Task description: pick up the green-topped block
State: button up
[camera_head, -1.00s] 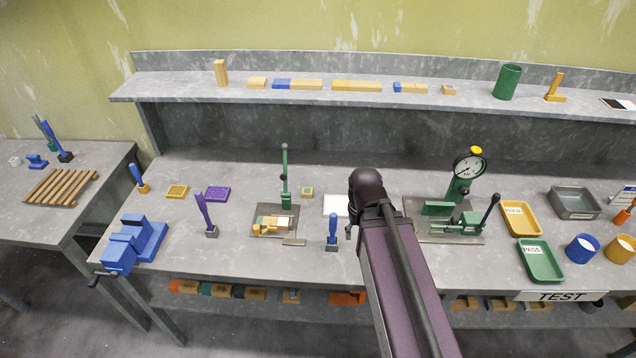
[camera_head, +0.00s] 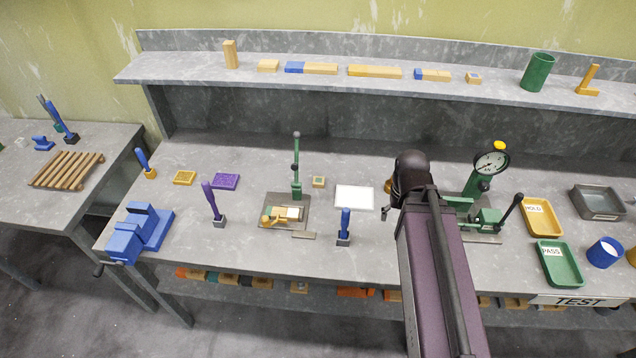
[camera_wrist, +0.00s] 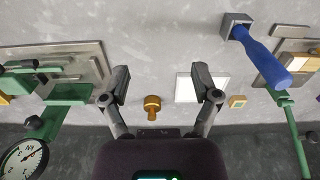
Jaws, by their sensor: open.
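The green-topped block (camera_head: 318,182) is a small wooden-coloured cube with a green patch on top. It stands on the bench between the green lever press (camera_head: 297,180) and a white plate (camera_head: 354,197). In the wrist view the block (camera_wrist: 237,102) lies right of the white plate (camera_wrist: 187,88), outside my right finger. My gripper (camera_wrist: 160,84) is open and empty, its two fingers spread above the bench. In the head view my arm hides most of the gripper, which is to the right of the block.
A brass knob-like piece (camera_wrist: 152,106) lies between my fingers in the wrist view. A blue-handled tool (camera_head: 344,226) stands in front of the white plate. A green press with a dial gauge (camera_head: 491,163) is at the right. An upper shelf (camera_head: 300,84) runs along the back.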

jog(key=w+a, duration=0.8)
jog(key=w, duration=0.6)
jog(key=b, duration=0.1)
send_over(318, 181)
jog(key=f, duration=0.1)
jog(key=shift+s+d, duration=0.15)
jog(key=shift+f, duration=0.2)
notch_tip(318, 181, down, 8)
jog(key=b, duration=0.8)
jog(key=shift+f+b, duration=0.15)
jog(key=shift+b, duration=0.2)
jog(key=shift+f, duration=0.1)
jog(key=shift+f+b, duration=2.5)
jog(key=shift+b, duration=0.1)
